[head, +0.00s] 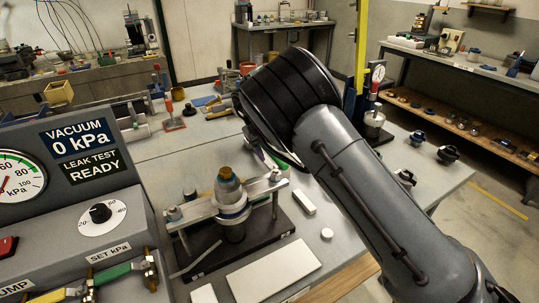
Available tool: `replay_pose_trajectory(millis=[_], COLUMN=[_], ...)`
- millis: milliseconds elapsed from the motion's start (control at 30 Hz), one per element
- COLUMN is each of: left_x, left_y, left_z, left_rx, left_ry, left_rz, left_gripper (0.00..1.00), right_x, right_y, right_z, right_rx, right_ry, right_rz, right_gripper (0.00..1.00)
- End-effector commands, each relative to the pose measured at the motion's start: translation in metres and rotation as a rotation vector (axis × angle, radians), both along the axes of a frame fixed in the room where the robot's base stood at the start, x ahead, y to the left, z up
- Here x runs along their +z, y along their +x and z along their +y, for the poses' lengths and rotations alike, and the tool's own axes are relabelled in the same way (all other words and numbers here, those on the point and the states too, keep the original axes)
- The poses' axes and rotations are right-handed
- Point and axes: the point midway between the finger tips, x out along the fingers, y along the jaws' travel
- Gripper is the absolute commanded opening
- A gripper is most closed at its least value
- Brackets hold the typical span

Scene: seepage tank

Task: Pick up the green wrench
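My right arm comes in from the lower right and its thick black wrist covers the middle of the bench. A thin green strip (289,158) shows just under the wrist; it may be part of the green wrench, but too little shows to tell. No whole green wrench is visible. My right gripper is almost wholly hidden behind the wrist; only small dark parts (254,146) show below it, and its fingers cannot be made out. My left gripper is not in view.
A clamped test fixture (233,205) on a dark base stands left of the arm. The vacuum control box (75,200) fills the left. A white plate (273,268) lies at the front. A dial gauge stand (376,95) and black knobs (447,154) are at the right.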

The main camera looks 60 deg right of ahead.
Motion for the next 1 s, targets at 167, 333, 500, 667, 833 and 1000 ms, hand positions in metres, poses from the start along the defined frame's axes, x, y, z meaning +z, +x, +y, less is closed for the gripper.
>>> replay_pose_trajectory(millis=[167,333,500,667,833,1000], left_x=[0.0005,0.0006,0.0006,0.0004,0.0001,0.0], left_y=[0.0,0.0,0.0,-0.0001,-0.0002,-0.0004], left_z=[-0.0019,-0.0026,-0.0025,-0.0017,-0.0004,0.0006], left_rx=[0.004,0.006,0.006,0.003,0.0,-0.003], left_ry=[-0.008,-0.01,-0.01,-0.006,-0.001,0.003], left_rz=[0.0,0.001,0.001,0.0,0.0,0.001], left_gripper=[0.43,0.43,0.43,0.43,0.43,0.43], right_x=[-0.0002,-0.0002,-0.0003,-0.0003,-0.0011,-0.0013], right_y=[-0.0001,0.0,-0.0001,-0.0001,-0.0002,-0.0003], right_z=[-0.0003,-0.0002,-0.0002,-0.0002,0.0,-0.0001], right_rx=[0.0,0.001,0.001,0.001,0.001,0.001], right_ry=[0.0,0.0,0.0,0.0,0.001,0.001], right_rz=[0.0,0.0,0.0,0.0,0.001,0.001], right_gripper=[0.55,0.35,0.09,0.0,0.0,0.0])
